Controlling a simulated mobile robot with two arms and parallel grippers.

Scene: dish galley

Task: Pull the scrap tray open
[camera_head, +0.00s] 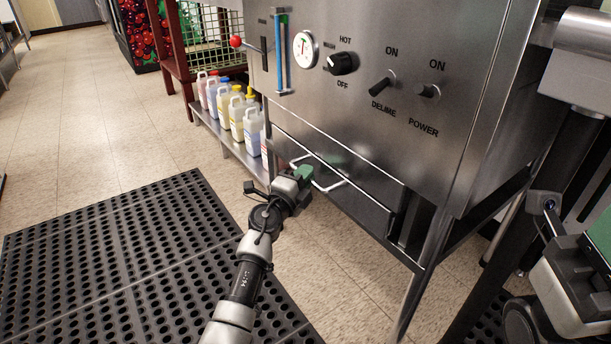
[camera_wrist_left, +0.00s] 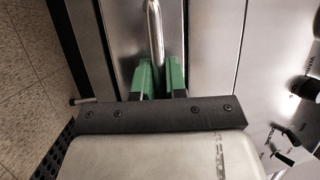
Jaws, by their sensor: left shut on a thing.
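The scrap tray (camera_head: 352,196) is a dark metal drawer front low in the steel machine, with a light bar handle (camera_head: 331,186) across it. My left gripper (camera_head: 304,173), with green fingers, is at the left part of this handle. In the left wrist view the green fingers (camera_wrist_left: 160,76) are on either side of the handle bar (camera_wrist_left: 154,35), shut on it. The tray's front looks nearly in line with the machine's face; I cannot tell if it stands out a little. My right gripper is not clearly in view.
The machine's panel (camera_head: 390,60) with knobs and a gauge is above the tray. Several jugs (camera_head: 237,115) stand on a low shelf to the left. A black rubber mat (camera_head: 130,260) covers the floor in front. A steel leg (camera_head: 424,275) stands right of the tray.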

